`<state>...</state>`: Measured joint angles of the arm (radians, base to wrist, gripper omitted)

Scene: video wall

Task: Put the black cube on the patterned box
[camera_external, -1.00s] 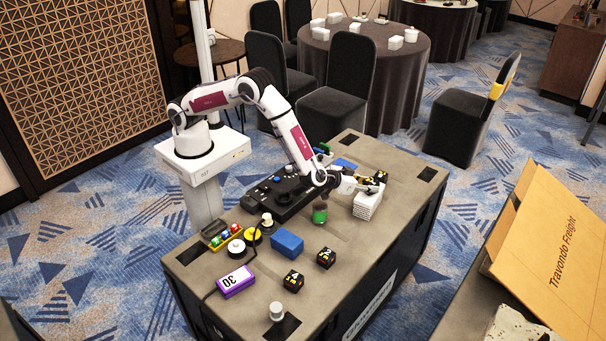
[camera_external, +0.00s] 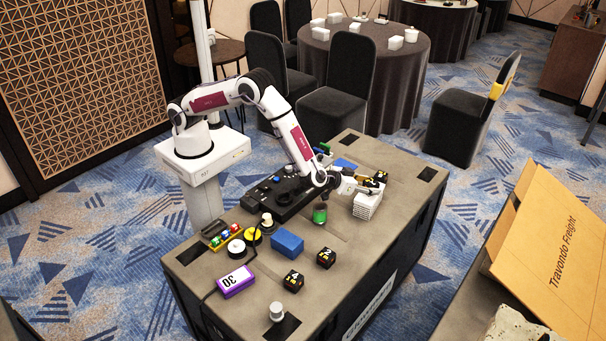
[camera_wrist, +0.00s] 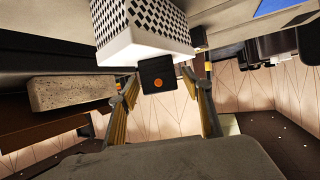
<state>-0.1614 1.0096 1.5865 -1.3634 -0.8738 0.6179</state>
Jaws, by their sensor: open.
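The patterned box (camera_external: 366,206) stands on the case top, white with a dark check pattern. In the wrist view the patterned box (camera_wrist: 150,20) appears upside down at the top, its plain white face towards me. My gripper (camera_external: 371,186) is at the box's top. In the wrist view my gripper (camera_wrist: 160,88) is open, its fingers apart on either side of the cube.
A black control panel (camera_external: 285,192) is to the left.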

